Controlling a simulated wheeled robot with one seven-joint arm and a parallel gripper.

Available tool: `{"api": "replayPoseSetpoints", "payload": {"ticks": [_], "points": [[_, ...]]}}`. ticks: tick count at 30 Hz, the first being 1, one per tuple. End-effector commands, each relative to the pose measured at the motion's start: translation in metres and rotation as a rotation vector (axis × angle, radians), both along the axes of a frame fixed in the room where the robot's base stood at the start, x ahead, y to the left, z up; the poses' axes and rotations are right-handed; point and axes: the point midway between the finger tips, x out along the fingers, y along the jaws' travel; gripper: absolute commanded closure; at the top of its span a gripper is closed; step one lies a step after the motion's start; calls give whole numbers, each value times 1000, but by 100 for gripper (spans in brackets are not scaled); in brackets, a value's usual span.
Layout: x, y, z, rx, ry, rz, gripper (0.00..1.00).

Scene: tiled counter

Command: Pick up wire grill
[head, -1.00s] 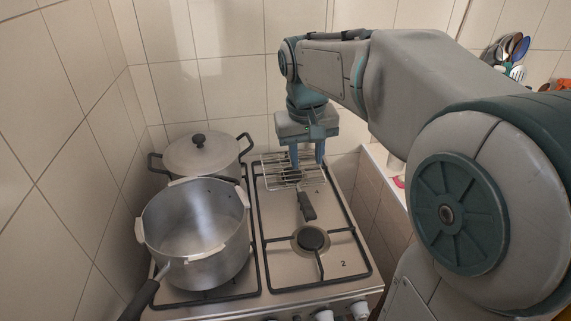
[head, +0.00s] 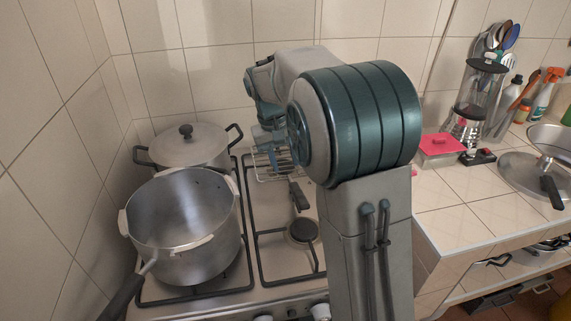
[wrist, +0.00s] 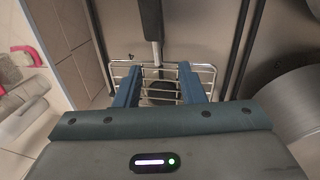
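The wire grill (head: 262,172) lies over the back right burner of the stove, with its dark handle (head: 299,196) pointing to the front. My gripper (head: 278,160) is at the grill, partly hidden behind my arm in the head view. In the wrist view, the two blue fingers of my gripper (wrist: 158,84) are spread apart over the wire grill (wrist: 205,72). Wires show between the fingers and beyond both of them. Nothing is clamped between the fingertips. I cannot tell whether the fingers touch the wires.
A large open pot (head: 185,225) and a lidded pot (head: 188,146) stand on the left burners. A tiled wall (head: 210,70) is close behind. At right, the counter (head: 455,205) holds a red-lidded box (head: 440,146), a utensil holder and a pan lid (head: 530,175).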

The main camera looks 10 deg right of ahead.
Motion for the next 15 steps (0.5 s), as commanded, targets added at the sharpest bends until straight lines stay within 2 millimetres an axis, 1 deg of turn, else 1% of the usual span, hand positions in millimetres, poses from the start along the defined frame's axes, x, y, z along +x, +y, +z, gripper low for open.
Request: {"api": "replayPoseSetpoints", "payload": {"ticks": [1,5,12,15], "points": [[-1,-1,-4,0,3,-1,64],[0,-3,-12,0,2,0,64],[2,-13,-45,0,4,-1,64],[2,-15,-54,0,2,0,64]]}}
